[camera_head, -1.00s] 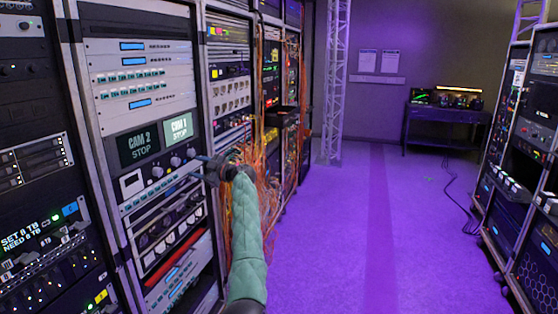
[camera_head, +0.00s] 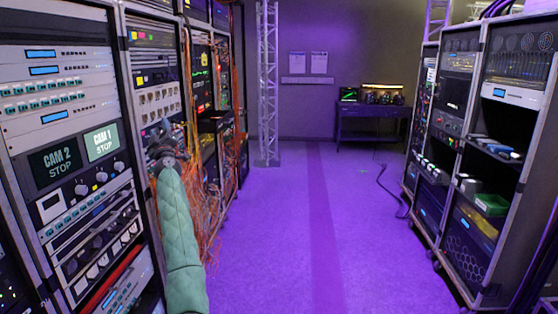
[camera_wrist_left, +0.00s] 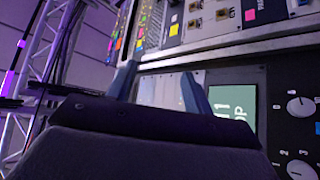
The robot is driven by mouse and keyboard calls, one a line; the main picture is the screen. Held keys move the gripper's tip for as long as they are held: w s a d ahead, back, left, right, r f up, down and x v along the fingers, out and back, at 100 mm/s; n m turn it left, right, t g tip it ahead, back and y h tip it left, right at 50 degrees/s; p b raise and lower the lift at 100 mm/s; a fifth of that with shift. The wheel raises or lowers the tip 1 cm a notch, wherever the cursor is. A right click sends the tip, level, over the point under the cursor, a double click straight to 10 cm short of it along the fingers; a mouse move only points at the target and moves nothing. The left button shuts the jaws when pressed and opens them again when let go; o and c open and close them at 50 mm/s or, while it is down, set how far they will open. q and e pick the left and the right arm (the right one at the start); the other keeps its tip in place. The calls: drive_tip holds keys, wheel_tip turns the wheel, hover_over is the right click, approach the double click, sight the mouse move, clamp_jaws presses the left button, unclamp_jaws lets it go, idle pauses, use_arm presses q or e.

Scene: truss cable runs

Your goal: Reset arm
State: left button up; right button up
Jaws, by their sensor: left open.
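My left arm, in a green quilted sleeve, comes up from the bottom left of the head view. My left gripper (camera_head: 160,128) is at its end, dark and small, in front of the left rack row beside the CAM 1 screen (camera_head: 102,142). In the left wrist view, the two blue-grey fingers of my left gripper (camera_wrist_left: 160,84) stand apart with nothing between them. Part of the CAM 1 screen (camera_wrist_left: 236,106) shows behind the right finger. I cannot tell whether the fingers touch the rack. My right gripper is in neither view.
Equipment racks line the left side, with loose orange cables (camera_head: 205,205) hanging beside my arm. Another rack (camera_head: 508,170) stands on the right. A truss post (camera_head: 268,85) and a dark table (camera_head: 372,113) are at the back. The purple floor (camera_head: 290,230) between is clear.

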use_arm(q)
drive_tip(key=s+d+r+m+t+h, duration=0.25)
drive_tip(key=d+r+m+h, duration=0.35)
drive_tip(key=d+m+h, duration=0.5)
drive_tip(key=s+d+f+m+g+h, duration=0.3)
drive_tip(key=s+d+f+g+h, duration=0.15)
drive_tip(key=f+g, duration=0.2)
drive_tip(key=s+d+f+m+g+y, duration=0.1)
drive_tip(key=s+d+f+g+y, duration=0.2)
drive_tip(key=s+f, duration=1.2)
drive_tip(key=s+d+f+m+g+y, duration=0.1)
drive_tip(key=s+d+f+g, duration=0.35)
drive_tip(key=s+f, duration=1.05)
drive_tip(key=s+d+f+g, duration=0.2)
drive_tip(key=s+f+g, duration=0.2)
drive_tip(key=s+f, duration=1.3)
drive_tip(key=s+d+f+m+g, duration=0.1)
drive_tip(key=s+f+g, duration=0.3)
drive_tip(key=s+f, duration=1.4)
drive_tip(key=s+d, duration=0.1)
drive_tip(key=s, duration=0.3)
drive_tip(key=shift+s+f, duration=0.25)
drive_tip(key=shift+f, duration=0.05)
